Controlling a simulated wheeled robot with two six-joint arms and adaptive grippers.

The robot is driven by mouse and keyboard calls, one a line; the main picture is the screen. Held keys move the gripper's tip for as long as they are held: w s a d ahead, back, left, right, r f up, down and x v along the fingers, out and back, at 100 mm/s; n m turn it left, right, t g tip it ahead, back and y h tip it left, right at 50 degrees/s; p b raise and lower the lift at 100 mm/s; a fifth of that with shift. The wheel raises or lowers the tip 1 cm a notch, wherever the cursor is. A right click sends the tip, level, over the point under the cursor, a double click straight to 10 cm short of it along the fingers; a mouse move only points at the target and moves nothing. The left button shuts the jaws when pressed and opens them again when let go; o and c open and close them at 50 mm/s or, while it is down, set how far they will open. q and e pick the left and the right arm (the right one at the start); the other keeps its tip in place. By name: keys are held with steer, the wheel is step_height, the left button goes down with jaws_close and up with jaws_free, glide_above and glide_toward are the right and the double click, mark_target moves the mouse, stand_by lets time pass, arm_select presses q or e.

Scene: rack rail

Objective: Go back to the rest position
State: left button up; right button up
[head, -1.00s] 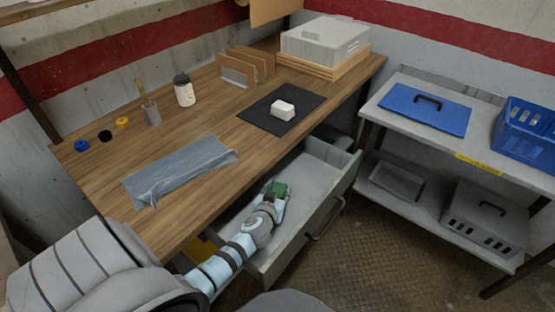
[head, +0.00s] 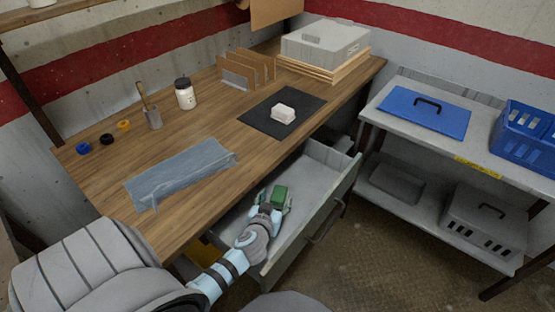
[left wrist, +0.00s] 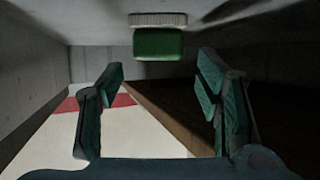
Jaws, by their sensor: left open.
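My left gripper (head: 273,208) is inside the open drawer (head: 318,212) under the workbench, its arm coming in from the lower left. Its two fingers are apart and empty; they also show spread in the left wrist view (left wrist: 160,100). My right gripper is not in view.
The wooden workbench (head: 215,140) overhangs the drawer's left side. On it are a grey cloth-like sheet (head: 180,172) and a black mat (head: 262,121) with a white block (head: 283,113). A grey shelf cart (head: 395,115) stands to the right. The floor between is clear.

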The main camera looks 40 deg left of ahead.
arm_select(q)
steer(key=v, duration=0.3)
steer(key=shift+s, duration=0.1)
